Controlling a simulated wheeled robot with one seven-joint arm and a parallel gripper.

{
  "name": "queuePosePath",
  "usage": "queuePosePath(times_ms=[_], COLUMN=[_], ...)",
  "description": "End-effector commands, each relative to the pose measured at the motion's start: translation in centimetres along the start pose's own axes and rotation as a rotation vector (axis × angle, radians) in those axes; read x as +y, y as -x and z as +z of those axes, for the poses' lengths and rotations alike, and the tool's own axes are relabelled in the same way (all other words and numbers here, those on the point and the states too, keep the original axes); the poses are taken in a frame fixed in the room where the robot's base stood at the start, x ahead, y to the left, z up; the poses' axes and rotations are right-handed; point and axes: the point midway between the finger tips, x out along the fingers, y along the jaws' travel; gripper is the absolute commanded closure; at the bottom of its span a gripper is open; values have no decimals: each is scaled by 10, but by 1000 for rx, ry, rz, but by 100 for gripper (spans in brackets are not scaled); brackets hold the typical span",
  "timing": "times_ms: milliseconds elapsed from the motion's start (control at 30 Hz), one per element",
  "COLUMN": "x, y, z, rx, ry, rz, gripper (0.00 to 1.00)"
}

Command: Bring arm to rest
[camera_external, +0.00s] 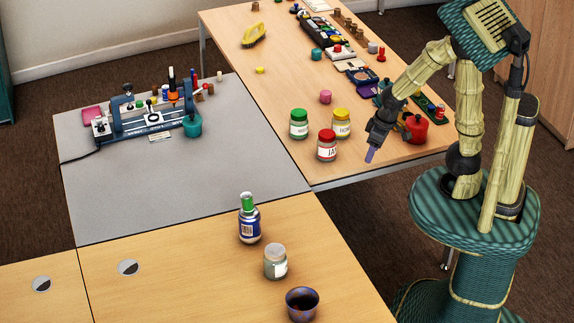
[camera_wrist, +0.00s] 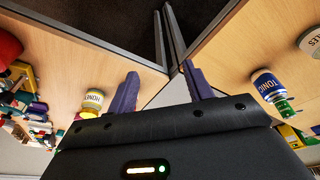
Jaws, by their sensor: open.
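My arm rises from my base at the right of the external view and bends down to the left. My gripper (camera_external: 371,154) points down near the front right edge of the wooden table, apart from the jars. In the wrist view its two dark purple fingers (camera_wrist: 160,75) stand apart with nothing between them. Its jaws are open and empty. The yellow-lidded honey jar (camera_external: 342,123) is just left of the gripper and also shows in the wrist view (camera_wrist: 94,101). A red-lidded jam jar (camera_external: 327,147) and a green-lidded jar (camera_external: 299,125) stand beside it.
A red pot (camera_external: 416,128) is close right of my gripper. Several small items crowd the table's back. A blue-labelled bottle (camera_external: 249,226), a pale jar (camera_external: 276,265) and a dark bowl (camera_external: 301,306) stand on the near table. The grey mat (camera_external: 200,185) is mostly clear in front.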

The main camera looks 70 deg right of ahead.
Motion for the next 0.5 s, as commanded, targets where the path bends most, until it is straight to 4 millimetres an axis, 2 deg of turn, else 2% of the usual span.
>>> queuePosePath(times_ms=[167,267,367,500], x=[0,0,0,0], y=[2,11,29,63], z=[0,-3,-7,-15], rx=[-2,-2,-2,-3], ry=[2,3,3,4], rz=[0,1,1,1], gripper=[49,49,49,49])
